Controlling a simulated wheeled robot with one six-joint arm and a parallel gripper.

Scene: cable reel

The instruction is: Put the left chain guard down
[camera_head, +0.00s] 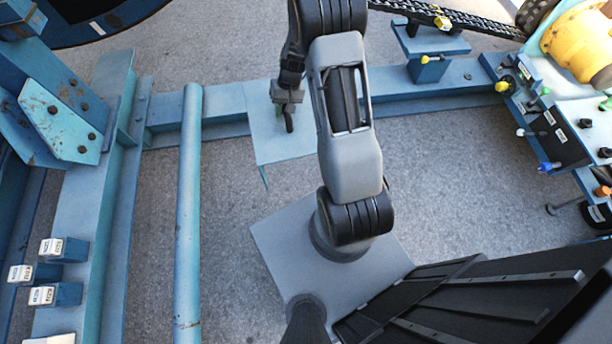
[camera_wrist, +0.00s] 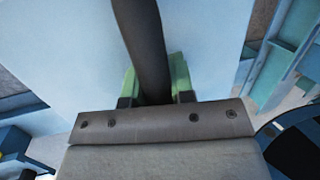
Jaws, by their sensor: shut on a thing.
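A light blue sheet-like panel, which looks like the left chain guard (camera_head: 265,148), shows beneath my gripper (camera_head: 288,103) in the head view, in front of the long blue beam. A thin bent edge hangs down at its near left corner. In the wrist view the panel (camera_wrist: 70,60) fills most of the background. My gripper (camera_wrist: 155,88) is shut on a dark curved bar (camera_wrist: 148,40), which runs up between its green-padded fingers and looks like the guard's handle. Where the bar joins the panel is hidden. I cannot tell whether the panel rests on the beam or hangs above it.
A blue cross beam (camera_head: 400,102) runs behind the panel. A blue pipe (camera_head: 188,210) stands to the left. A black chain (camera_head: 475,22) and a yellow motor (camera_head: 580,42) are at upper right. Grey floor (camera_head: 460,180) is open right of my arm.

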